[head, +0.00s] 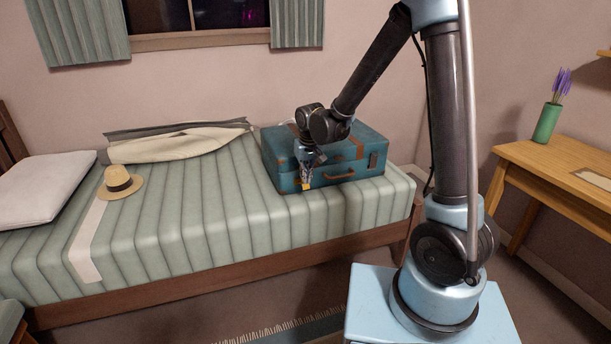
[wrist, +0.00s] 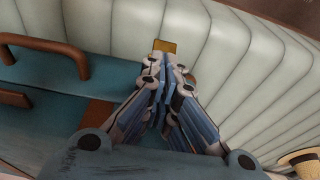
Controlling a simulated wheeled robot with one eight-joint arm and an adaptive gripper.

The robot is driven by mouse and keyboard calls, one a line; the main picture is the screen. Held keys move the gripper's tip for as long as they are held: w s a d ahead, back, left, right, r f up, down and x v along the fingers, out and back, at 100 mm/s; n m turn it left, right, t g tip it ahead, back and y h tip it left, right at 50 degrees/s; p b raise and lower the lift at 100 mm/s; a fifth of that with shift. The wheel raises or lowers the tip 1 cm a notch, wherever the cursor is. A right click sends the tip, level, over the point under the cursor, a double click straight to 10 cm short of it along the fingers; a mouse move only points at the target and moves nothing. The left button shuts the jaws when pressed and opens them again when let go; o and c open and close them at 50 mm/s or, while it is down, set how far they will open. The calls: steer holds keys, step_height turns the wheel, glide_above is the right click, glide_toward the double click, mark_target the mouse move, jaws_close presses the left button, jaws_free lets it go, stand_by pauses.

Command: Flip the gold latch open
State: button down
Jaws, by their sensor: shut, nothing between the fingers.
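The teal suitcase (head: 349,150) lies closed on the bed, with a brown handle (head: 340,176) on its front. My gripper (head: 306,184) is at the suitcase's front left, pointing down, with its fingers together and empty. The gold latch (wrist: 165,46) shows in the wrist view just past the fingertips (wrist: 164,72), seen against the bedspread. In the head view a small yellow-gold patch (head: 307,187) shows at the fingertips. The fingers hide part of the latch area, so I cannot tell whether they touch it.
The striped bed (head: 230,220) has free room left of the suitcase. A straw hat (head: 120,184), a pillow (head: 45,188) and a cream garment (head: 180,145) lie on it. A wooden desk (head: 550,170) with a green vase (head: 547,122) stands at the right.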

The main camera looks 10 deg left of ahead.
steer(key=shift+r, duration=0.6)
steer(key=shift+w+r, duration=0.2)
steer(key=shift+r, duration=0.15)
steer(key=r, duration=0.1)
steer(key=w+r, duration=0.1)
steer(key=r, duration=0.1)
steer(key=shift+w+a+r, duration=0.1)
steer(key=shift+w+a, duration=0.05)
steer(key=shift+a, duration=0.25)
steer(key=s+v, duration=0.1)
steer(key=v, duration=0.7)
steer(key=s+d+r+m, duration=0.1)
steer(key=s+d, duration=0.2)
steer(key=d, duration=0.9)
steer(key=s+d+r+m, duration=0.2)
steer(key=s+d, duration=0.1)
steer(key=d, duration=1)
steer(key=s+d+f+m, duration=0.1)
steer(key=s+d+f, duration=0.4)
steer(key=s+d, duration=0.2)
steer(key=s+d+f+m+h, duration=0.1)
steer(key=s+d+f+m, duration=0.1)
steer(key=s+d+f, duration=0.2)
steer(key=s+d, duration=0.3)
steer(key=s, duration=0.1)
steer(key=shift+s+d+f, duration=0.35)
steer(key=shift+d, duration=0.05)
